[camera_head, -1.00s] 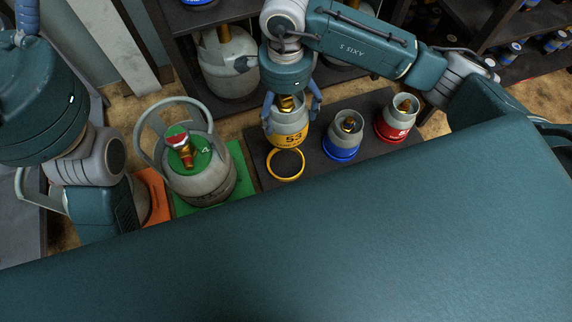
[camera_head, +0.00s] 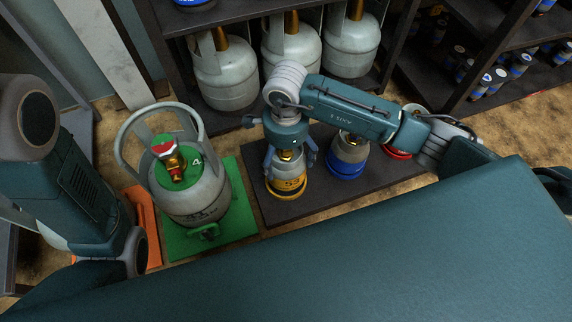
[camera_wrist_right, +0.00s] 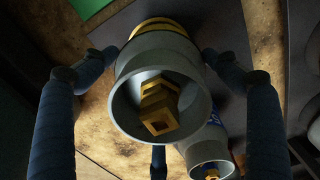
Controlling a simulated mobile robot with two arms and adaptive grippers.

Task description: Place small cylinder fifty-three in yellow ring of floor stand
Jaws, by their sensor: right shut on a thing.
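Small cylinder fifty-three (camera_head: 287,184), grey with a yellow band marked 53, is upright at the yellow ring's place on the dark floor stand (camera_head: 327,198). The yellow ring (camera_head: 289,196) shows only as a thin rim at its base, so I cannot tell whether it is fully seated. My right gripper (camera_head: 290,160) is shut on it from above. In the right wrist view, the fingers (camera_wrist_right: 160,62) surround the cylinder's grey collar (camera_wrist_right: 165,95), with its brass valve inside. My left arm is at the left edge; its gripper is out of view.
A blue-banded cylinder (camera_head: 347,160) stands to the right, with a red-based one (camera_head: 398,153) partly hidden behind my arm. A large grey cylinder (camera_head: 192,200) stands on a green mat (camera_head: 236,205) to the left. Shelves with grey cylinders (camera_head: 222,72) are behind.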

